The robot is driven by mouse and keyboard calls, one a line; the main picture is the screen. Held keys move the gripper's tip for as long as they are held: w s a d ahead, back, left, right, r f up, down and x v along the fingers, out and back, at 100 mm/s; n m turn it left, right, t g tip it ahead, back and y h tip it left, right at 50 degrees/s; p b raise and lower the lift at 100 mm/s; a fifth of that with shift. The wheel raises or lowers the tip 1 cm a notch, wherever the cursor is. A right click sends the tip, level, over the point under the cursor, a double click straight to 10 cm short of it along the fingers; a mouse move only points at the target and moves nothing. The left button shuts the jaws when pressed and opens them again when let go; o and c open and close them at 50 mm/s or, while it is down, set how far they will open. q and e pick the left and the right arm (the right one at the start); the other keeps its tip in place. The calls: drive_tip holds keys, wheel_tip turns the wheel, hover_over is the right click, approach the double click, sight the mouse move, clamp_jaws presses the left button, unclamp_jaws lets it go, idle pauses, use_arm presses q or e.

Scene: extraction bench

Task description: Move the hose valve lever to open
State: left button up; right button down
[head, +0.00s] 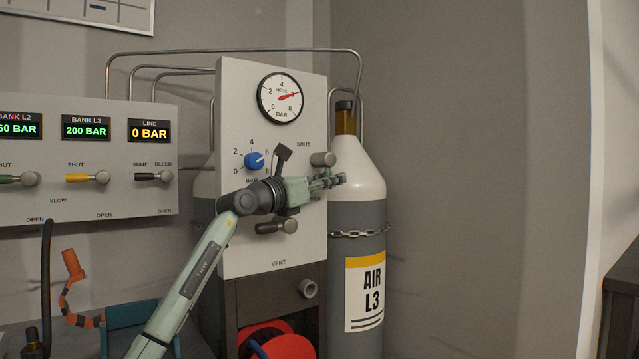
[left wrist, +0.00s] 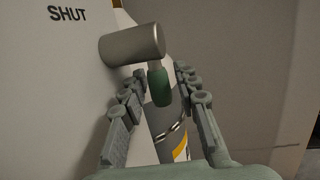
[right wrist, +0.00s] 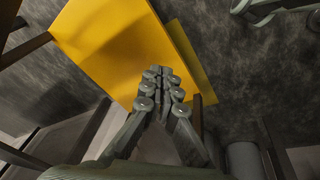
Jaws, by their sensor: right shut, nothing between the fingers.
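The hose valve is on the upright grey panel (head: 245,110), right of the blue knob. Its round metal hub (head: 322,158) sits below the SHUT label. In the left wrist view the hub (left wrist: 133,46) is near, and its green-gripped lever (left wrist: 159,88) points down in the picture. My left gripper (head: 335,181) is in front of the panel's right edge, just below the hub, and hides the lever in the head view. Its fingers are apart, one on each side of the lever; contact is not clear. My right gripper (right wrist: 161,82) is shut and empty, outside the head view.
The hose gauge (head: 281,98) reads near 6. A blue knob (head: 254,160) and vent lever (head: 277,227) are close to my left arm. The chained AIR L3 cylinder (head: 358,233) stands behind the gripper. A yellow board (right wrist: 130,45) is near my right gripper.

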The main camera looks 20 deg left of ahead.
use_arm(q)
drive_tip(key=v, duration=1.1)
drive_tip(key=shift+s, duration=0.35)
drive_tip(key=shift+a+f, duration=0.15)
